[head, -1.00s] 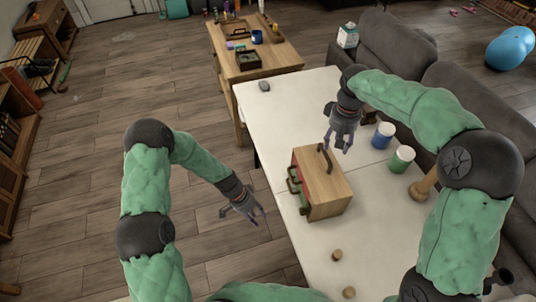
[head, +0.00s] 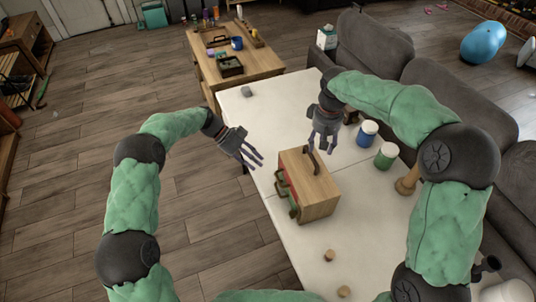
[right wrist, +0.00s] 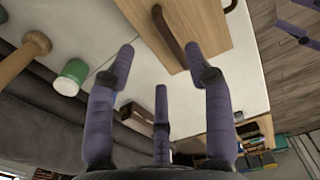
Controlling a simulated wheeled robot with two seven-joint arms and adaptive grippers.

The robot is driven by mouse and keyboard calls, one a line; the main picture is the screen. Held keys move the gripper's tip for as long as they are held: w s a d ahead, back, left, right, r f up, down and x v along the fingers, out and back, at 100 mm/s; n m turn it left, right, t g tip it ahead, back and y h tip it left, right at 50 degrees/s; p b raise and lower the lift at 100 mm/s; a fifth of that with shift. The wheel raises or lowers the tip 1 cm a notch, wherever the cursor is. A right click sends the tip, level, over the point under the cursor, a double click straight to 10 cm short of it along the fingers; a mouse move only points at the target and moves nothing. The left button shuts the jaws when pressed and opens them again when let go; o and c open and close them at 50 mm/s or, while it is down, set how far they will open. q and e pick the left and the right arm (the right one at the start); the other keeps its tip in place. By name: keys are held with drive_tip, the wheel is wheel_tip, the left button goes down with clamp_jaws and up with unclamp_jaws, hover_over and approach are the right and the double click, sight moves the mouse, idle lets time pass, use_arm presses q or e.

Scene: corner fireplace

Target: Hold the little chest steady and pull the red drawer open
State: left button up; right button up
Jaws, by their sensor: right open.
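The little wooden chest (head: 315,190) stands on the white table, with a dark arched handle (head: 313,160) on its top. Its drawer fronts face left; a strip of the red drawer (head: 288,177) shows behind dark handles, with a green drawer front (head: 293,206) nearer me. My right gripper (head: 322,145) is open just behind the top handle. In the right wrist view its spread fingers (right wrist: 165,75) are near the chest (right wrist: 195,30) and its handle (right wrist: 172,38), with nothing between them. My left gripper (head: 252,160) is at the table's left edge, left of the chest, fingers spread and empty.
Two small wooden pieces (head: 329,255) lie in front. The grey sofa (head: 392,75) borders the table's right side.

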approach(307, 180)
drive_tip(key=w+d+f, duration=0.1)
drive_tip(key=f, duration=0.1)
drive_tip(key=w+d+f, duration=0.1)
drive_tip(key=w+f, duration=0.1)
drive_tip(key=w+d+f, duration=0.1)
drive_tip(key=f, duration=0.1)
drive_tip(key=shift+w+d, duration=0.1)
drive_tip(key=shift+w, duration=0.1)
